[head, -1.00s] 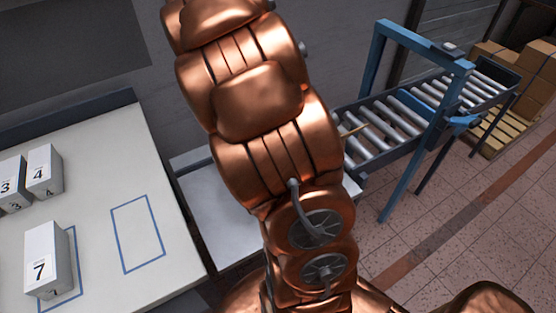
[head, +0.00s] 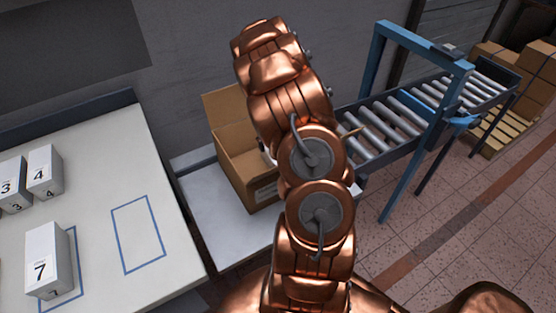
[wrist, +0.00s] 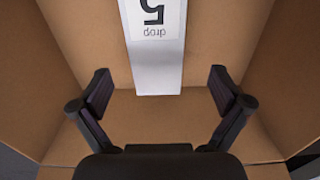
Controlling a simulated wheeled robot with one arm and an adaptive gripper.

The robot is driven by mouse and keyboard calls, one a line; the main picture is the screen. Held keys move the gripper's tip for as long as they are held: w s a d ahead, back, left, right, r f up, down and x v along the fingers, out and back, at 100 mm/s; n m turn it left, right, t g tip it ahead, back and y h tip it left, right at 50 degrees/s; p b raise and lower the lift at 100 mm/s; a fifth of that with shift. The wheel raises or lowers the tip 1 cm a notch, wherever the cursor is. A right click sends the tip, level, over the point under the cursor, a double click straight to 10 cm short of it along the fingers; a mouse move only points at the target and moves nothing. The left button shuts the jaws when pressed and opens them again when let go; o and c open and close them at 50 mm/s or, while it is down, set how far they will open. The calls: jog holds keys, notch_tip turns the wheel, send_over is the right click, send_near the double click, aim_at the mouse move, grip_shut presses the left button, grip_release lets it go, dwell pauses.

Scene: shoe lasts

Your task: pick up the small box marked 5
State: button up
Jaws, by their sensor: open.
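The small white box marked 5 (wrist: 155,62) shows in the wrist view inside an open cardboard carton. Its 5 and the word "drop" appear upside down, and its top part is cut off by the frame edge. My gripper (wrist: 160,76) is open, with one dark finger on each side of the box's lower end and gaps between. I cannot tell how far the fingertips are from it in depth. In the head view the carton (head: 248,172) stands on a pale table, partly behind my arm. My gripper and the box marked 5 are not clearly visible there.
Carton walls surround my gripper. In the head view, white boxes marked 3 (head: 12,185), 4 (head: 44,172) and 7 (head: 47,262) stand on the left table (head: 105,180), which has blue outlines. A roller conveyor (head: 385,130) with a blue frame stands at the right.

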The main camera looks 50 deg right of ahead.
aim_at(265, 156)
jog(key=shift+s+d+f+p, duration=0.15)
jog(key=shift+f+p, duration=0.5)
jog(key=shift+f, duration=0.65)
jog(key=shift+s+f+p, duration=0.25)
jog(key=shift+f+p, duration=0.35)
jog(key=shift+f, duration=1.4)
jog(key=c, duration=1.3)
